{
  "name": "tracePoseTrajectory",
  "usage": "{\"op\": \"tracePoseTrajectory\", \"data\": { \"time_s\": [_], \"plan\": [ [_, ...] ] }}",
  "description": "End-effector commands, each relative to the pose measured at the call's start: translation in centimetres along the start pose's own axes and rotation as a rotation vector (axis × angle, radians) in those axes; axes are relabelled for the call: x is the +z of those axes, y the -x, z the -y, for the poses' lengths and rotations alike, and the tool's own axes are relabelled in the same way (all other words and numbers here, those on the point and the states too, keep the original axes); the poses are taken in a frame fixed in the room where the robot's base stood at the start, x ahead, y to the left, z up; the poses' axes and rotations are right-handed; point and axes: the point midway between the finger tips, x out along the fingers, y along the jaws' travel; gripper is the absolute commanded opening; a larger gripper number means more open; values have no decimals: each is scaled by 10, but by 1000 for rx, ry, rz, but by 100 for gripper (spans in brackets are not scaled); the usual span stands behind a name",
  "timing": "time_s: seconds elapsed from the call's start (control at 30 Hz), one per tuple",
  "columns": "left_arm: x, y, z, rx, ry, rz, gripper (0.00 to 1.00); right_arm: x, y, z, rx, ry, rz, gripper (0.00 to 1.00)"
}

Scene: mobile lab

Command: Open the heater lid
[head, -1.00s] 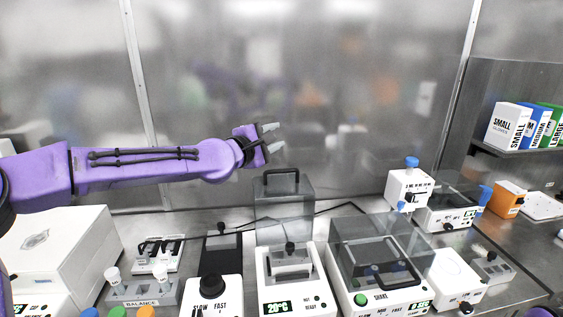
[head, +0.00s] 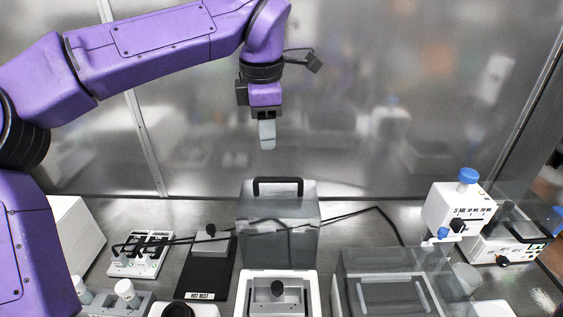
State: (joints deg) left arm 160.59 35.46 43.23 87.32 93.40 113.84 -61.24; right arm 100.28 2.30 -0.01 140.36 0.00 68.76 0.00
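The heater (head: 243,296) is a white box at the bottom middle of the head view, with a metal block and black knob (head: 278,289) in its well. Its clear, greyish lid (head: 278,228) stands upright at the heater's back edge, with a black handle (head: 277,181) on top. The well is uncovered. My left gripper (head: 267,146) points down above and behind the handle in the picture, apart from it. Its fingers are seen edge-on and overlap, so their gap is hidden. My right gripper is not in view.
A clear-covered shaker (head: 395,262) stands right of the heater. A black plate marked hot rest (head: 200,290) lies left, beside a small white rack (head: 141,254). A blue-topped white device (head: 458,215) is at right. A black cable crosses behind the lid.

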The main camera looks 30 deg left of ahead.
Motion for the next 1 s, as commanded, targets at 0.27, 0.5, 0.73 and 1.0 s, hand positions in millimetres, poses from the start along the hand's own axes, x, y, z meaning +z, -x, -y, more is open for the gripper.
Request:
{"op": "tracePoseTrajectory", "data": {
  "time_s": [0.27,0.5,0.73,1.0],
  "plan": [
    [24,-20,5,-48,-168,-12,40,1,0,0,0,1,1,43],
    [19,-73,6,-47,-158,-14,40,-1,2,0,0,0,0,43],
    [20,-107,7,-44,-160,-12,40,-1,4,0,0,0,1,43],
    [19,-112,7,-42,-156,-11,40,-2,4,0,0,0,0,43]
  ]
}}
